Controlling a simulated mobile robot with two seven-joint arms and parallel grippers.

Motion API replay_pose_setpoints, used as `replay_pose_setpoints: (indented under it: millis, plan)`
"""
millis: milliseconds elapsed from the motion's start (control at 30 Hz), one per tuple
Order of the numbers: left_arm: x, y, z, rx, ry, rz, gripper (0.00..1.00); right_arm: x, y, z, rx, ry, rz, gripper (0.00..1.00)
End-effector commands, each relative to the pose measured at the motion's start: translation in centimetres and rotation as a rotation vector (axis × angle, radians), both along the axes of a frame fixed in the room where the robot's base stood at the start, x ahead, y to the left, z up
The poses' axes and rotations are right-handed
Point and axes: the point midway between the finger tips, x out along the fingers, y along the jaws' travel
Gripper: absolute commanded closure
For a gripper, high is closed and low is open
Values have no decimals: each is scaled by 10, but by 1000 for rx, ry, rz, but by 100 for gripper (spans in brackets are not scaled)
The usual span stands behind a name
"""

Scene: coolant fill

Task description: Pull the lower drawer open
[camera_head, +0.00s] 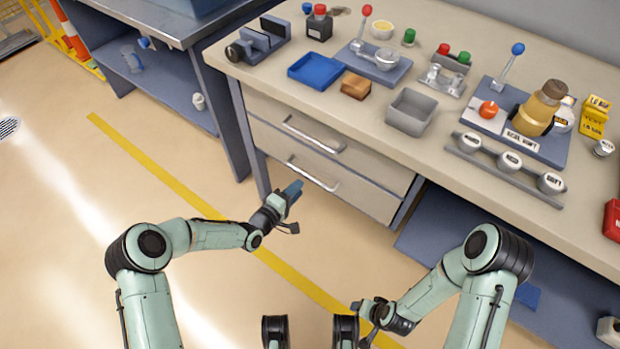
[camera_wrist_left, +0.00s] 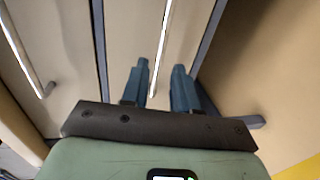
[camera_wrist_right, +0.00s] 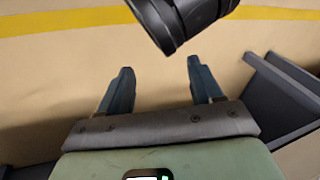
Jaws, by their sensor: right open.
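The lower drawer (camera_head: 365,198) is closed, its pale front flush under the upper drawer, with a long silver bar handle (camera_head: 313,174). My left gripper (camera_head: 294,188) is just in front of the lower drawer, near the left part of that handle. In the left wrist view its two blue fingers (camera_wrist_left: 160,78) are apart, and the lower drawer's handle (camera_wrist_left: 163,40) lines up with the gap between them. I cannot tell whether they touch it. My right gripper (camera_head: 364,318) is low over the floor, away from the drawers; its fingers (camera_wrist_right: 158,75) are spread and empty.
The upper drawer (camera_head: 350,152) is also closed, with its own handle (camera_head: 312,136). The workbench top (camera_head: 330,105) carries a blue tray (camera_head: 316,70), a grey bin (camera_head: 410,112) and several tools. The floor in front of the drawers, crossed by a yellow line (camera_head: 160,168), is clear.

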Motion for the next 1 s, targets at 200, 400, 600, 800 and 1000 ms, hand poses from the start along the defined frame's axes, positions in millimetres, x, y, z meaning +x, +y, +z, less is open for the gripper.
replay_pose_setpoints:
  millis: [200, 400, 600, 800, 1000]
  plan:
    - [36, -27, -12, 1, 0, -1, 71, 17, -9, -14, -23, -43, -18, 35]
    - [56, -41, -17, 1, 2, 0, 71, 9, -12, -26, -24, -13, -22, 35]
    - [62, -45, -17, 1, 2, 0, 71, 4, -13, -30, -24, 4, -23, 35]
    - [62, -45, -17, 2, 2, 0, 71, 3, -13, -30, -24, 5, -24, 35]
    - [62, -45, -17, 1, 2, 0, 100, 3, -13, -30, -23, 5, -23, 35]
